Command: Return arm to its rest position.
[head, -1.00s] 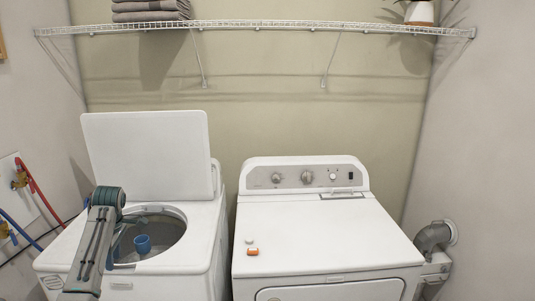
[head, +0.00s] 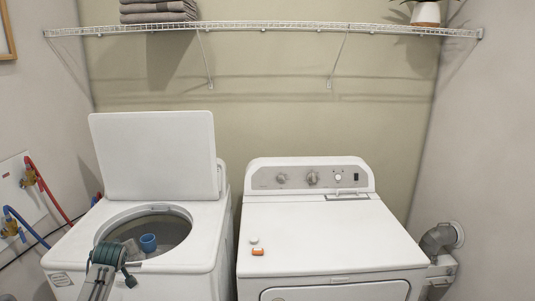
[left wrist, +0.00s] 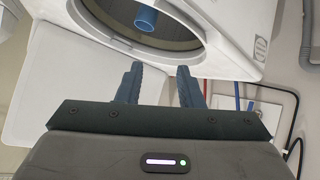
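My left gripper shows in the left wrist view (left wrist: 160,88) with its two dark fingers apart and nothing between them. In the head view my left arm comes up from the bottom left, over the front edge of the open washer (head: 185,261). The fingertips are hard to make out there. The washer's round tub opening has a blue cylinder (head: 148,242) inside, which also shows in the left wrist view (left wrist: 146,18). My right gripper is in neither view.
The washer's white lid (head: 155,157) stands raised. A dryer (head: 325,235) stands at right with a small orange item (head: 257,252) and a small round pale item (head: 254,240) on top. Grey folded towels (head: 160,10) lie on the wire shelf (head: 270,27). Hoses (head: 48,190) run along the left wall.

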